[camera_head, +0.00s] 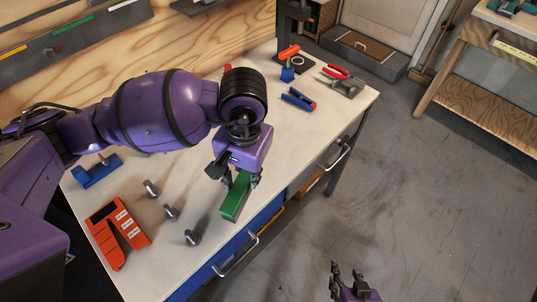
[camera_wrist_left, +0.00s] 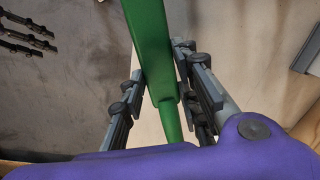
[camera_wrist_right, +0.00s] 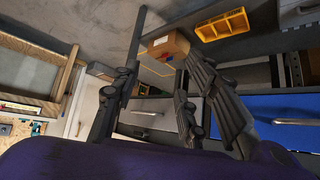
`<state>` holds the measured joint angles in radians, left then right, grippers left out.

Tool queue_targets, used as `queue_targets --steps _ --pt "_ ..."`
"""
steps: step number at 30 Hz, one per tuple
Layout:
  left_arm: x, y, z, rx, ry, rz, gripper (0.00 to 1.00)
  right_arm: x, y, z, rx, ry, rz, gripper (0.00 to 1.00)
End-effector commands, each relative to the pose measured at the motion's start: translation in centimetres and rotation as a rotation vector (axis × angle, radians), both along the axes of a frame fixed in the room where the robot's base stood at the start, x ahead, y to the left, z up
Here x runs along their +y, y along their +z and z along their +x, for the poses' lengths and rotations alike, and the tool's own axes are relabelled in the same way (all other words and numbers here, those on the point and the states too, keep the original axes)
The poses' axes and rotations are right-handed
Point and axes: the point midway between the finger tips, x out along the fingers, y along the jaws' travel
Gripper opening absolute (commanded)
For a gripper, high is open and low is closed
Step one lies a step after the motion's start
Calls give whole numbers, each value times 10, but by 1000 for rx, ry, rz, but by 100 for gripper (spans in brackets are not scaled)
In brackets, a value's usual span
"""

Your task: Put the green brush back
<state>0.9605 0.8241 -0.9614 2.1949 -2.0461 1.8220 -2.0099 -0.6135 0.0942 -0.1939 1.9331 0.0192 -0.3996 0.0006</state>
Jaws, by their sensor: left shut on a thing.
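The green brush (camera_head: 235,197) is in my left gripper (camera_head: 236,179), over the front edge of the workbench in the head view. In the left wrist view the brush (camera_wrist_left: 152,50) runs between the two fingers (camera_wrist_left: 160,92), which are shut on its narrower part. Its bristles are not clear in either view. My right gripper (camera_head: 347,275) is low in front of the bench, over the floor. In the right wrist view its fingers (camera_wrist_right: 155,85) are apart with nothing held between them.
The workbench (camera_head: 300,135) bears a red-orange holder (camera_head: 117,233), several grey bolts (camera_head: 171,212), a blue bracket (camera_head: 96,171), a blue clamp (camera_head: 298,99) and red pliers (camera_head: 337,72). A dark rail (camera_head: 75,35) with coloured strips is on the wall. Drawers with handles (camera_head: 236,257) are below. The floor at right is clear.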

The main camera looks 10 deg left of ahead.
Motion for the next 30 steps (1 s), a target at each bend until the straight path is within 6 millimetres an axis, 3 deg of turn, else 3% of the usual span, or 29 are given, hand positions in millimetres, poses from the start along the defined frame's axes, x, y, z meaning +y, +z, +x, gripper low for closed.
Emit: queue_targets --steps 5,9,14,26,27,30 --pt "2 -10 6 4 1 0 0 -3 -4 -4 7 -4 -5 40" --pt "4 -30 18 10 3 1 0 -3 -16 -10 24 -4 -5 40" --pt "4 -55 17 7 1 0 0 -4 -27 -13 33 -7 -9 40" --pt "4 -57 19 -1 1 1 0 -4 -20 -4 10 -12 -8 40" --pt "4 -56 19 -1 1 1 35 -5 -19 -4 8 -13 -8 40" --pt "4 -55 19 -2 1 0 48 -6 -20 -5 12 -13 -10 40"
